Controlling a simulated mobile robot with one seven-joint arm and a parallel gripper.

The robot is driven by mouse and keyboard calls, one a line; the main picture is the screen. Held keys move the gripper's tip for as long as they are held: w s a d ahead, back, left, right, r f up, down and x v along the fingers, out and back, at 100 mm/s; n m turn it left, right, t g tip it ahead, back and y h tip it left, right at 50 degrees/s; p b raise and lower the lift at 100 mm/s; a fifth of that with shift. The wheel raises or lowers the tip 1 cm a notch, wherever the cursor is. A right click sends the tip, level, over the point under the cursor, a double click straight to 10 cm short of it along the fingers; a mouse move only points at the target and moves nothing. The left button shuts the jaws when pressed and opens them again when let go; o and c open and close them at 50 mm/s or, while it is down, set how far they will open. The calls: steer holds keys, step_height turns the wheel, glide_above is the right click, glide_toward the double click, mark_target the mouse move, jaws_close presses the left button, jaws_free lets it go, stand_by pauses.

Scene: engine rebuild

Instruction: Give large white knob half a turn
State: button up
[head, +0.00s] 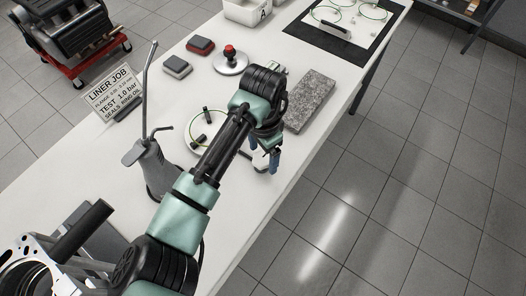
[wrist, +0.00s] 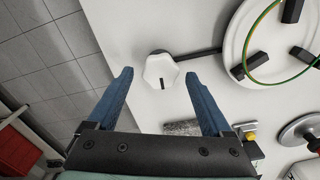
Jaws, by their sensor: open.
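The large white knob (wrist: 160,66) shows in the wrist view as a pale, many-sided cap with a short dark mark on its face. A dark bar runs from beside it to the right, towards a round white plate (wrist: 235,41). My gripper (wrist: 159,73) is open, with one blue finger on each side of the knob. I see gaps on both sides and cannot tell the height between fingertips and knob. In the head view my gripper (head: 265,153) points down over the bench's near edge, and my arm hides much of the area around the knob.
The white bench (head: 225,215) ends close to the knob, with floor beyond. A grey granite block (head: 311,101) lies near my wrist. A grey oil can (head: 155,168) and a sign (head: 112,93) stand left of my arm. A red-knobbed disc (head: 231,62) is farther back.

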jaws_close()
stand_by(0.5)
steer(key=shift+n+p, duration=0.3)
steer(key=shift+p, duration=0.2)
steer(key=n+p, duration=0.2)
steer(key=p, duration=0.1)
steer(key=shift+r+n, duration=0.2)
steer(key=shift+n, duration=0.2)
steer(key=n+p, duration=0.4)
steer(key=n, duration=0.1)
steer(key=shift+a+f, duration=0.1)
steer(key=n+p, duration=0.3)
steer(key=n, duration=0.2)
steer(key=shift+a+n, duration=0.1)
steer(key=shift+n, duration=0.3)
steer(key=n+p, duration=0.1)
steer(key=n, duration=0.3)
steer(key=shift+w+a, duration=0.1)
steer(key=shift+f+n, duration=0.1)
steer(key=shift+n, duration=0.2)
